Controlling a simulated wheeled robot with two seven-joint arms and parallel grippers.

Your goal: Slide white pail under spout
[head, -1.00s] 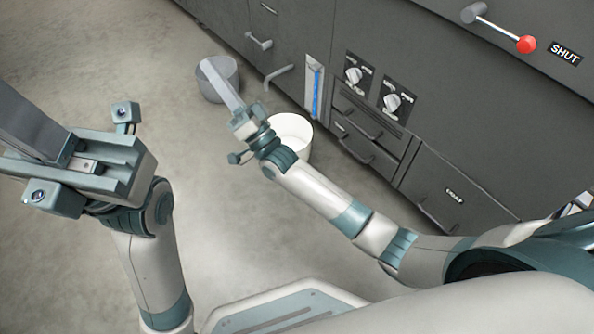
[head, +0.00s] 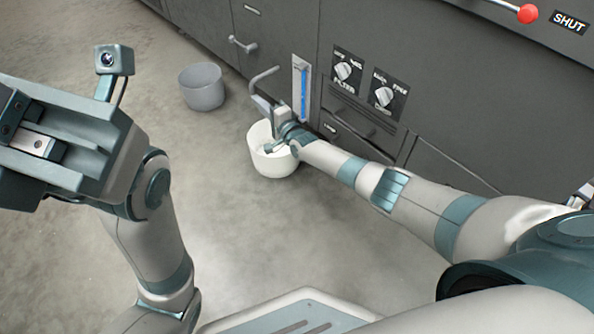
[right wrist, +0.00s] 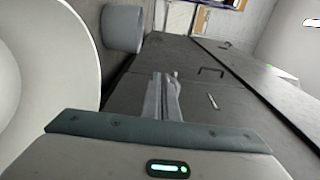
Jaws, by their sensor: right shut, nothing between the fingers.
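The white pail (head: 272,163) stands upright on the floor in front of the cabinets, in the head view. It fills the left of the right wrist view (right wrist: 40,60). The spout (head: 263,74) is a bent grey pipe on the cabinet front, above and behind the pail. My right gripper (head: 262,104) is shut and empty at the pail's far side, between pail and cabinet. Its fingers also show in the right wrist view (right wrist: 163,95), beside the pail; I cannot tell whether they touch it. My left gripper (head: 35,140) is at the left edge, its fingertips out of frame.
A grey pail (head: 202,88) stands on the floor to the left of the white one. Cabinets with handles, knobs (head: 384,96) and a blue gauge (head: 303,92) line the back. A red-tipped lever (head: 527,13) is at upper right. Floor left of the white pail is free.

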